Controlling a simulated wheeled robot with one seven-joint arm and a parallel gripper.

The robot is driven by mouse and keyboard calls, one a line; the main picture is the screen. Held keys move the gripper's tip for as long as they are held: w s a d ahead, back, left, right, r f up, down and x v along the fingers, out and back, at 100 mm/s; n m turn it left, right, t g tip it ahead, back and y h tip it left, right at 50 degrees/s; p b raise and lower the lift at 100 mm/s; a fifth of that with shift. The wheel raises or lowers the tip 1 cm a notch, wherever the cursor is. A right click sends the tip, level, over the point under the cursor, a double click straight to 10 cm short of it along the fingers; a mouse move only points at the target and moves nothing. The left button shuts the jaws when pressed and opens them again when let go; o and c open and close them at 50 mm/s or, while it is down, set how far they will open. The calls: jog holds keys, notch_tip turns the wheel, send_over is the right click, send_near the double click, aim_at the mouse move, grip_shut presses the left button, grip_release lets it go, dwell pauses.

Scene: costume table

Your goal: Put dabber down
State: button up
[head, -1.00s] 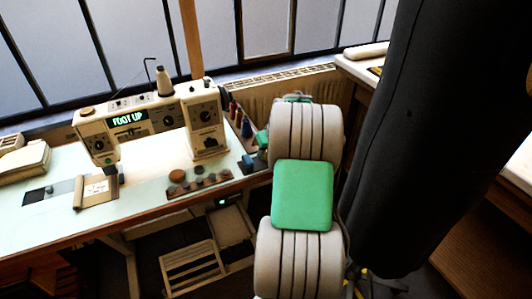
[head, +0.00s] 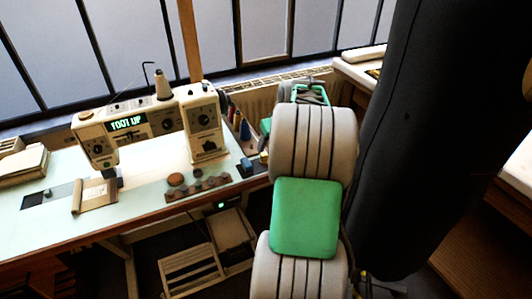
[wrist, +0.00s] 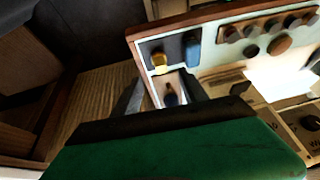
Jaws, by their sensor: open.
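In the wrist view, my gripper (wrist: 163,96) is open, its two dark fingers apart above the table corner. Between and beyond them a small dark-topped item (wrist: 170,96) stands on a pale patch, and I cannot tell for sure whether it is the dabber. A blue block (wrist: 192,48) and a yellow-topped piece (wrist: 159,60) sit close by on the table (wrist: 215,70). Nothing is visibly held. In the head view my arm hides the fingertips; the blue block (head: 247,164) shows at the table's right end.
The sewing machine (head: 150,125) stands on the table, with thread spools (head: 238,122) behind its right end. A row of round dark knobs (head: 197,187) lies near the front edge. A large dark hanging form (head: 425,130) stands right of my arm.

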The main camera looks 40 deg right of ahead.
jog(key=s+a+r+n+g, duration=0.1)
jog(key=a+r, duration=0.1)
jog(key=a, duration=0.7)
jog(key=s+a+r+n, duration=0.1)
jog(key=a+r, duration=0.1)
jog(key=a, duration=0.8)
jog(key=s+a+f+n+g, duration=0.1)
jog(key=s+a+f, duration=0.1)
jog(key=s+a, duration=0.55)
jog(key=s+a+f+g, duration=0.1)
jog(key=s+a+f, duration=0.2)
jog(key=s+a, duration=0.5)
jog(key=w+a+r+t+p, duration=0.1)
jog(key=w+r+p, duration=0.2)
jog(key=r+p, duration=0.3)
notch_tip(320, 180, up, 4)
jog(key=shift+a+f+p, duration=0.2)
jog(key=shift+p, duration=0.1)
